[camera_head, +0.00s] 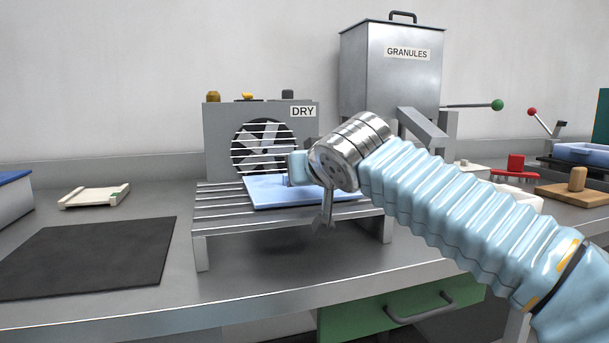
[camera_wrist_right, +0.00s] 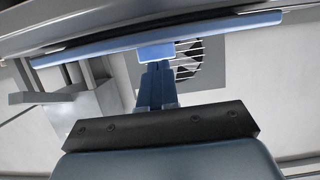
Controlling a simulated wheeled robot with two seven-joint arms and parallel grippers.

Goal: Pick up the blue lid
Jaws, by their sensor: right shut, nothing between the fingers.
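The blue lid (camera_head: 262,198) lies flat on the slatted metal rack (camera_head: 215,224), in front of the fan unit. In the right wrist view, which looks upside down, the lid (camera_wrist_right: 95,51) is a long thin blue slab with a small blue block, its handle (camera_wrist_right: 157,52), at its middle. My right gripper (camera_wrist_right: 158,75) is shut and empty, its fingers together and overlapping the handle's edge in the picture. I cannot tell whether they touch it. In the head view my wrist covers the lid's right part and most of the gripper. My left gripper is not in view.
The grey DRY fan unit (camera_head: 220,135) stands behind the rack. The GRANULES hopper (camera_head: 380,80) is behind my right arm. A black mat (camera_head: 90,257) and a pale tray (camera_head: 94,196) lie at left. A red item and a wooden board (camera_head: 570,193) are at right.

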